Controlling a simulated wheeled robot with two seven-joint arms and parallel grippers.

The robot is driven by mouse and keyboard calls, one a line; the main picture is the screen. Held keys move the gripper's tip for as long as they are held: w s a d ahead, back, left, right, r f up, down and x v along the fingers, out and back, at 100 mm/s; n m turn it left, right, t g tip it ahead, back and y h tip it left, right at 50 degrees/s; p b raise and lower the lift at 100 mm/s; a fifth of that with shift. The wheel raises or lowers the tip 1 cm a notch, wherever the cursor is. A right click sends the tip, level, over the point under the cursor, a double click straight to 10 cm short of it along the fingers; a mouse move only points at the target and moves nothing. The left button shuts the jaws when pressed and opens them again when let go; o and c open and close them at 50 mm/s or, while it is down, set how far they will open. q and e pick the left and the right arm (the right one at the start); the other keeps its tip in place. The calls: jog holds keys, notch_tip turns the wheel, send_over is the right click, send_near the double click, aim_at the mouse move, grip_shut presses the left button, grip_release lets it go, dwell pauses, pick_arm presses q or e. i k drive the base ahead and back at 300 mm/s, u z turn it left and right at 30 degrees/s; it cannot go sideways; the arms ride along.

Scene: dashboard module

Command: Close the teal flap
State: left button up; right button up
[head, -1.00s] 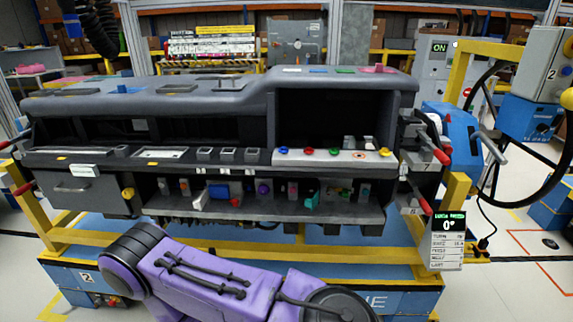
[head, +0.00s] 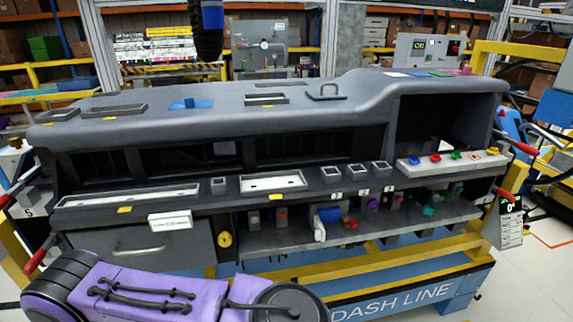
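A small teal part (head: 429,210) shows on the open lower shelf of the grey dashboard (head: 300,112), right of the middle. It is too small to tell whether this is the flap or how far it stands open. Neither of my grippers is in view. A purple arm link of mine crosses the bottom left, and its gripper end is outside the picture.
The lower shelf (head: 345,236) holds several small coloured parts, including a blue and white one (head: 326,222). A drawer front with a handle (head: 140,249) is at the left. Red-tipped levers (head: 527,149) stick out at the right end. Yellow frame rails (head: 380,258) run below.

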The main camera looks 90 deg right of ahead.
aim_at(429, 209)
jog(key=z, duration=0.15)
jog(key=i, duration=0.25)
jog(key=z, duration=4.25)
jog(key=k, duration=0.55)
jog(key=z, duration=1.15)
jog(key=i, duration=1.25)
jog(key=u, duration=0.45)
